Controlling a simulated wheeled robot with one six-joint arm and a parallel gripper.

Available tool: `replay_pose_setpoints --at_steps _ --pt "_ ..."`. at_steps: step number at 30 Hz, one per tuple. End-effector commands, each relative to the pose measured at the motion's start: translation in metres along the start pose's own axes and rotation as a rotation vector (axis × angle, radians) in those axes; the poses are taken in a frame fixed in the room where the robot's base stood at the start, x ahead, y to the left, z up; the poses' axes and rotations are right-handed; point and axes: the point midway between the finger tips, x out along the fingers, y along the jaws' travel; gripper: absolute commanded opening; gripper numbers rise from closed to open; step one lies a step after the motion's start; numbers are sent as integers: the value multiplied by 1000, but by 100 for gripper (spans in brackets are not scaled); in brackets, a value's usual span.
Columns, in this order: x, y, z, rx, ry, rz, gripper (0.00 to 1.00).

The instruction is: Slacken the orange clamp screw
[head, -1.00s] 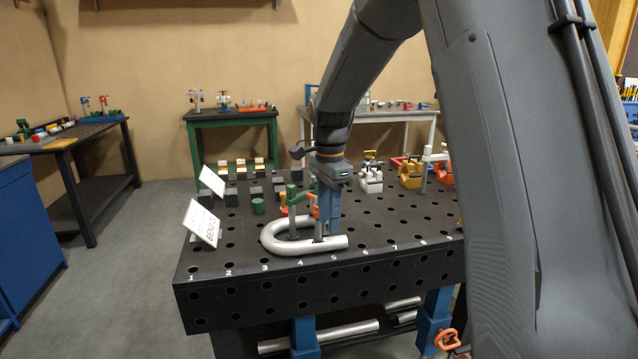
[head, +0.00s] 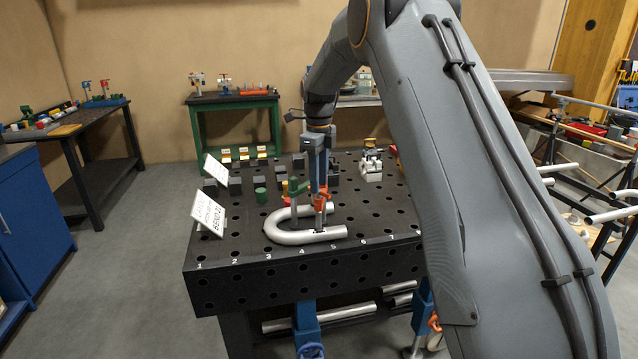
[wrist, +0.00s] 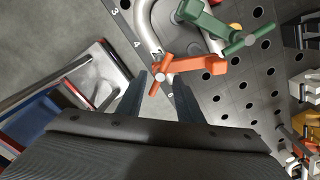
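The orange clamp (wrist: 200,68) shows in the wrist view, with its screw and cross handle (wrist: 160,78) at the left end of its arm, over the silver bent tube (wrist: 149,28). In the head view the orange clamp (head: 319,199) stands at the near leg of the U-shaped tube (head: 290,237), partly hidden by my gripper. My gripper (wrist: 160,82) is open, its two dark fingers apart on either side of the orange screw handle. I cannot tell whether they touch it. A green clamp (wrist: 215,28) with its own screw stands beside the orange one.
The black perforated table (head: 230,270) carries numbered holes along its front edge. White clamp-like parts (head: 371,165) stand behind right. The front left corner is clear.

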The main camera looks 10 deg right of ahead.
Motion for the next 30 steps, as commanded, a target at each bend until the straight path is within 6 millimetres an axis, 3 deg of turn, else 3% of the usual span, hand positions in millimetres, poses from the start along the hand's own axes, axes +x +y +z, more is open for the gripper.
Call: replay_pose_setpoints --at_steps 6,15,16,22,30 --pt "20 0 0 -1 -1 -1 33" --pt "24 0 0 -1 -1 -1 33" --pt "24 0 0 -1 -1 -1 31" --pt "24 0 0 -2 -1 -1 0" --pt "24 0 0 -15 -1 -1 0"
